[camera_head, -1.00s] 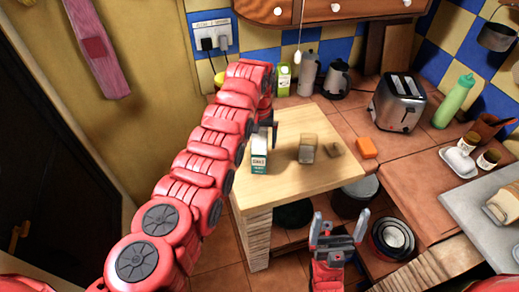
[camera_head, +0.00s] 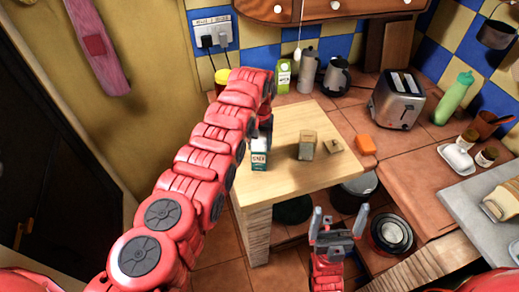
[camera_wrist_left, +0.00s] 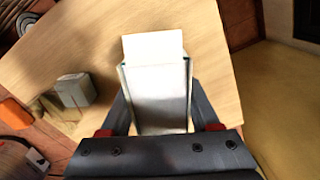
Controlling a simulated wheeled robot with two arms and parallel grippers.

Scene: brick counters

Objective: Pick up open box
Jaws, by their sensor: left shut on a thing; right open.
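The open box (camera_head: 259,155) is a small white and teal carton at the left part of the light wooden table (camera_head: 285,180). In the left wrist view the box (camera_wrist_left: 160,98) has a pale flap standing out at its far end. My left gripper (camera_wrist_left: 160,118) is shut on it, with one dark finger along each side. In the head view my red left arm partly hides that gripper. I cannot tell whether the box touches the table. My right gripper (camera_head: 339,225) is open and empty, in front of the table's right front edge.
An orange sponge (camera_head: 365,145), toaster (camera_head: 398,100) and green bottle (camera_head: 454,98) are on the tiled counter. Pots (camera_head: 391,235) sit below. The table's front is clear.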

